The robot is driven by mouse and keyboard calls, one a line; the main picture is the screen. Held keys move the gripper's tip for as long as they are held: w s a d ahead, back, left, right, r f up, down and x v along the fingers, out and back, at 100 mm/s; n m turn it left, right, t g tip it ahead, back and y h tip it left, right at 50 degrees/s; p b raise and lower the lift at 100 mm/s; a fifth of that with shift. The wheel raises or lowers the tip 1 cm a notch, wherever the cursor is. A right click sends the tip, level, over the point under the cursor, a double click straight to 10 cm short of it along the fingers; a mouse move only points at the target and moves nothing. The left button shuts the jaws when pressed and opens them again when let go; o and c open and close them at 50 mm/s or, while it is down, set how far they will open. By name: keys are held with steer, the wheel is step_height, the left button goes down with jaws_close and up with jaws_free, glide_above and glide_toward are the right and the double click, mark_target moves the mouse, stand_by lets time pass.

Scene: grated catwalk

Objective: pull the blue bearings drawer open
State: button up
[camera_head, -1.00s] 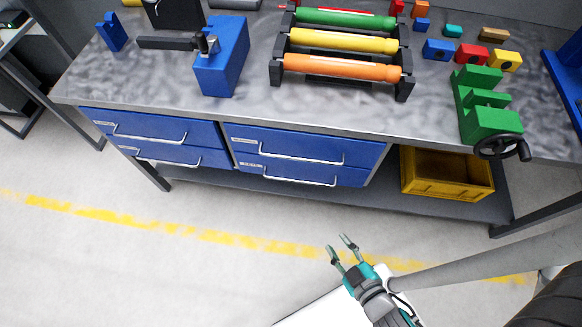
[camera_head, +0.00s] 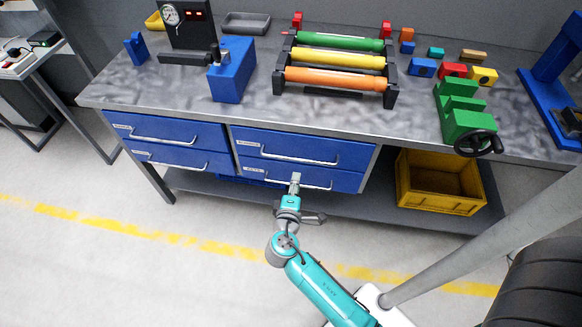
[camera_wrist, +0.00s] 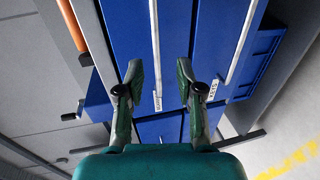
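Four blue drawers sit under the bench in two columns: upper left (camera_head: 185,130), lower left (camera_head: 195,158), upper right (camera_head: 335,150) and lower right (camera_head: 345,182). All look shut. Each has a pale bar handle and a small label; I cannot read which says bearings. My gripper (camera_head: 295,178) is in front of the right column, seen over the lower right drawer. In the wrist view my gripper (camera_wrist: 160,75) is open and empty. The upper right drawer's handle (camera_wrist: 155,40) runs between its fingertips in the picture; contact is not visible. The lower right handle (camera_wrist: 243,40) lies outside them.
A yellow crate (camera_head: 440,180) stands on the lower shelf right of the drawers. A blue bin (camera_wrist: 262,60) shows below the drawers. The benchtop (camera_head: 330,112) overhangs above, with a roller rack and a green vise (camera_head: 465,115). The floor in front is clear.

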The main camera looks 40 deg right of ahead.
mark_target(299, 160)
steer(key=x, duration=1)
steer(key=shift+w+d+r, duration=0.2)
steer(key=shift+w+d, duration=0.05)
steer(key=shift+w, duration=0.2)
jaws_close()
